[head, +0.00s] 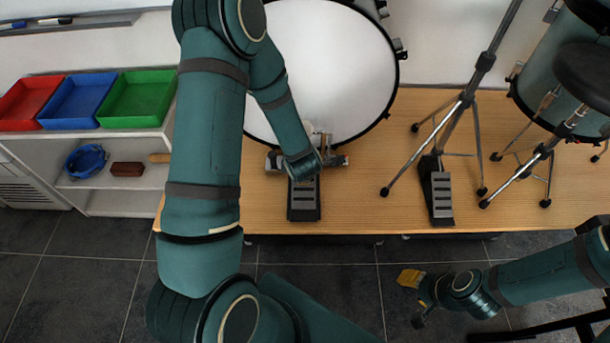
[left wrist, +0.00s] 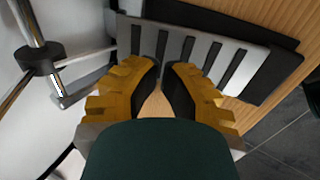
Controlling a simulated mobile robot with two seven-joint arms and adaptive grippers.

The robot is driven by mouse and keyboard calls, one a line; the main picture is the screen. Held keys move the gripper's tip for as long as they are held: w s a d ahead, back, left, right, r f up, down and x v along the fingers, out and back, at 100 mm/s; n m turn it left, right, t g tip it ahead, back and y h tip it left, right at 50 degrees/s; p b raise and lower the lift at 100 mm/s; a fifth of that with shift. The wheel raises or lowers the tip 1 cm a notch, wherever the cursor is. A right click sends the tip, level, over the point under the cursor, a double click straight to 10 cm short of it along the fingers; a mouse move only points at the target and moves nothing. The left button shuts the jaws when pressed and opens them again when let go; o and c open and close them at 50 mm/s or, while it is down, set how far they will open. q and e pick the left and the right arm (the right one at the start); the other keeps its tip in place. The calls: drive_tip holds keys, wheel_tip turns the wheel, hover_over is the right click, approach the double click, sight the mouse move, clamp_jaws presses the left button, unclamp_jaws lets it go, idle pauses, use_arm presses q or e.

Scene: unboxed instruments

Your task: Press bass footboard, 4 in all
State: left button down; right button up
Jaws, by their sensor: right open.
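The bass footboard (head: 304,203) is a dark plate with grey slotted bars, lying in front of the large white bass drum (head: 325,65). In the left wrist view it is a grey slotted plate (left wrist: 265,62). My left gripper (left wrist: 161,70) points down at it, its yellow fingers drawn together at the tips and nothing seen between them. The tips overlap the plate's edge in that view; I cannot tell whether they touch it. In the head view my left forearm hides the fingers. My right gripper (head: 412,299) is open and empty over the floor at the lower right.
A second pedal (head: 440,197) and thin metal stands are right of the bass footboard on the wooden platform (head: 375,220). A black stool (head: 585,75) is at the far right. Red, blue and green trays (head: 138,97) top a white shelf at left.

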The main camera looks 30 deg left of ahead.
idle(0.3)
use_arm(q)
wheel_tip(320, 180, down, 3)
drive_tip(key=b, duration=0.3)
drive_tip(key=shift+f, duration=0.15)
drive_tip(key=shift+f+b, duration=0.35)
drive_tip(key=shift+f, duration=0.6)
drive_tip(key=shift+r, duration=0.1)
wheel_tip(320, 180, up, 5)
drive_tip(key=p, duration=0.3)
drive_tip(key=shift+p, duration=0.4)
